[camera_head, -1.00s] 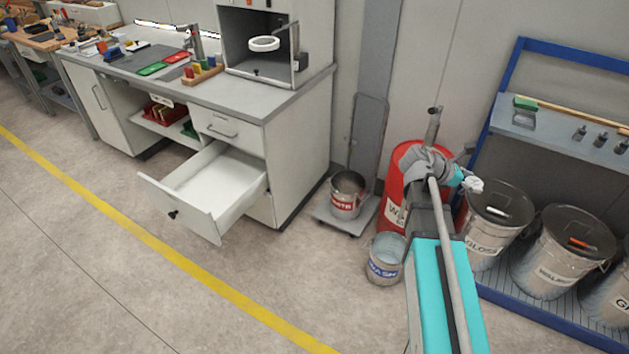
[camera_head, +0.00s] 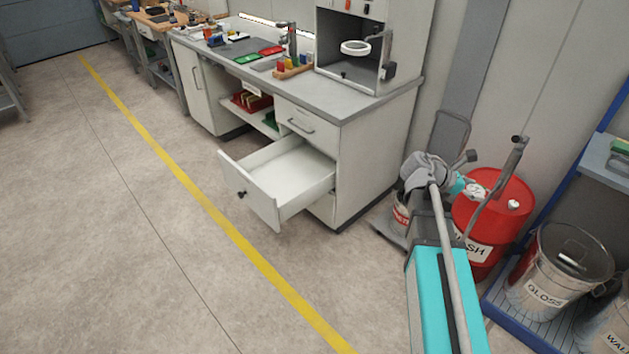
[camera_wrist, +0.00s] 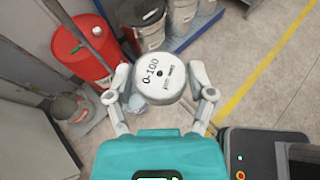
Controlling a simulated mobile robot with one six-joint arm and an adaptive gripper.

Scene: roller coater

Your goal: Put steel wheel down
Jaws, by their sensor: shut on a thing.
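The steel wheel (camera_wrist: 160,68) is a pale round disc marked "0-100" with smaller print below, face toward the wrist camera. My gripper (camera_wrist: 160,88) is shut on it, with one grey finger at each side of its rim. The wheel is held up in the air, with the floor and containers well below it. In the head view my gripper (camera_head: 476,189) is small, in front of the red drum, and I cannot make out the wheel clearly there.
A grey-topped workbench (camera_head: 350,108) has an open, empty-looking drawer (camera_head: 290,172). Open floor (camera_head: 130,240) lies left.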

